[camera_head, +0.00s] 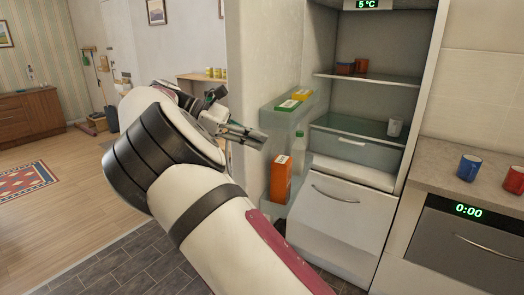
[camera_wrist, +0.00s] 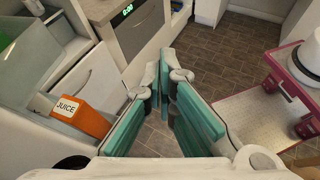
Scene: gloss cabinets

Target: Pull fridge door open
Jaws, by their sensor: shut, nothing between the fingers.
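The fridge (camera_head: 385,60) stands open in the head view, its shelves and lower drawer facing me. Its door (camera_head: 262,60) appears swung out to the left, with its inner side and racks showing. The carton also shows in the wrist view (camera_wrist: 82,115). My gripper (camera_head: 262,138) is beside the door racks, its fingers shut and empty. Its teal finger pads show in the wrist view (camera_wrist: 166,62). The door's outer handle is not visible.
A counter (camera_head: 450,165) with blue and red mugs stands right of the fridge, above an oven (camera_head: 465,245). Dark tile floor (camera_wrist: 230,48) lies in front of the cabinets. Open wooden floor (camera_head: 60,200) lies to the left.

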